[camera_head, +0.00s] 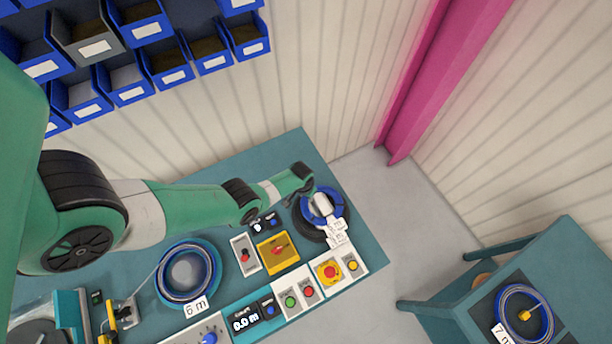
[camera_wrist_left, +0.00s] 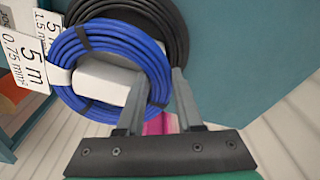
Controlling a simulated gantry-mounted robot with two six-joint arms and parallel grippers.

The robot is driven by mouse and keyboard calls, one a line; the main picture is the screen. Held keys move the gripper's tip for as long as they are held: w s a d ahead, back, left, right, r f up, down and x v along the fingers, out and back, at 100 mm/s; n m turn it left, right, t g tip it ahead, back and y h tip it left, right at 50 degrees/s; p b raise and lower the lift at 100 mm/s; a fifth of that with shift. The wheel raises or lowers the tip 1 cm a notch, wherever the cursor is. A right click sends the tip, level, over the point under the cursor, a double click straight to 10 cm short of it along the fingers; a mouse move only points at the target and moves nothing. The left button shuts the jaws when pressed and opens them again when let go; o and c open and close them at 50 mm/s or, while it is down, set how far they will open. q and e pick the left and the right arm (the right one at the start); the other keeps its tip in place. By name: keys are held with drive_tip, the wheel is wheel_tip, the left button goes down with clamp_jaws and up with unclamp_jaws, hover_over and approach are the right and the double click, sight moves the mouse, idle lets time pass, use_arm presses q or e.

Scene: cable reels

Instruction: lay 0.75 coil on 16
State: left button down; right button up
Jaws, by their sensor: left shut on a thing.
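The blue coil (camera_wrist_left: 95,47) has dark ties and a white tag (camera_wrist_left: 28,62) reading 5 m, 0.75 mm². My left gripper (camera_wrist_left: 160,82) is shut on its near right side, with the cable between the fingers. The coil lies around or over a white block (camera_wrist_left: 105,78). A black coil (camera_wrist_left: 170,20) with a 1.5 tag lies behind and partly under it. In the head view the blue coil (camera_head: 341,204) overlaps the black coil (camera_head: 303,228); I cannot tell whether they touch. My left gripper (camera_head: 293,197) is partly hidden there. No 16 is readable. My right gripper is not in view.
Another blue coil (camera_head: 163,287) tagged 6 m sits on the bench at left. A switch panel (camera_head: 262,308) lines the front. Blue bins (camera_head: 125,85) hang on the wall. A separate table (camera_head: 440,318) at right holds a 7 m coil (camera_head: 507,305).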

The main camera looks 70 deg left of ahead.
use_arm(q)
drive_tip(key=shift+w+f+b, duration=0.15)
drive_tip(key=shift+f+b, duration=0.2)
drive_tip(key=shift+b, duration=0.05)
drive_tip(key=c, duration=1)
unclamp_jaws()
drive_tip(key=shift+r, duration=0.1)
drive_tip(key=o, duration=0.5)
drive_tip(key=shift+a, duration=0.2)
drive_tip(key=shift+c, duration=1.3)
drive_tip(key=shift+o, duration=1.2)
drive_tip(key=shift+d, duration=0.15)
drive_tip(key=shift+o, duration=0.9)
